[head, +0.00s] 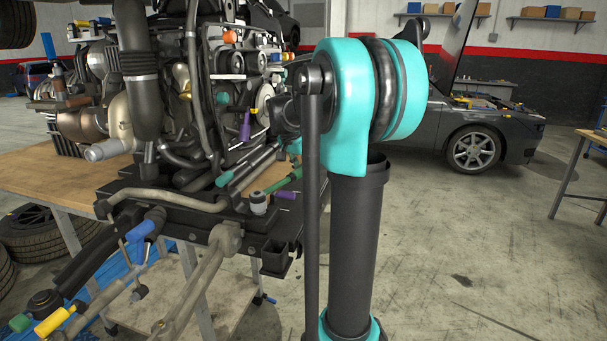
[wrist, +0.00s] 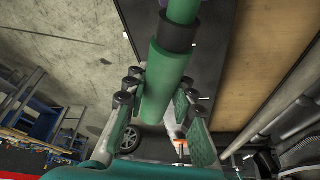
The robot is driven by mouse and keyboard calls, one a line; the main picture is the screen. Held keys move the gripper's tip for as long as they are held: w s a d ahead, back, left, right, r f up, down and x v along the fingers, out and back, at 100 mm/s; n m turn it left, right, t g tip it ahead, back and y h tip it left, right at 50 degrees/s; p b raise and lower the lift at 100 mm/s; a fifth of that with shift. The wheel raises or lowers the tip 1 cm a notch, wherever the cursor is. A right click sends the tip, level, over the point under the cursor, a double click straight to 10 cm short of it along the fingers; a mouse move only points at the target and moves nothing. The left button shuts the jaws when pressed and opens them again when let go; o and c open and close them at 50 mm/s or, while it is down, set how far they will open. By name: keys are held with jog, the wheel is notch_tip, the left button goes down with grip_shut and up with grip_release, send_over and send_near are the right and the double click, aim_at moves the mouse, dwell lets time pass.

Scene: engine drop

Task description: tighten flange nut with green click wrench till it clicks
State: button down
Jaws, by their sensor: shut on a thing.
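The green click wrench (wrist: 165,85) runs between the fingers of my gripper (wrist: 158,95) in the wrist view. Its thick green handle has a black collar, with more green beyond it at the top edge. My gripper is shut on this handle. In the head view, a dark green handle (head: 284,183) shows beside my arm at the engine's front right edge and looks like the same wrench. I cannot make out the flange nut or the wrench's working end in either view.
The engine (head: 170,100) with many pipes and hoses stands on a wooden-topped table (head: 45,172). A teal handle (head: 225,178) and a purple handle (head: 285,195) are close to the wrench. A dark car (head: 480,130) is parked behind.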

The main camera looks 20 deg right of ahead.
jog(key=shift+r, duration=3.3)
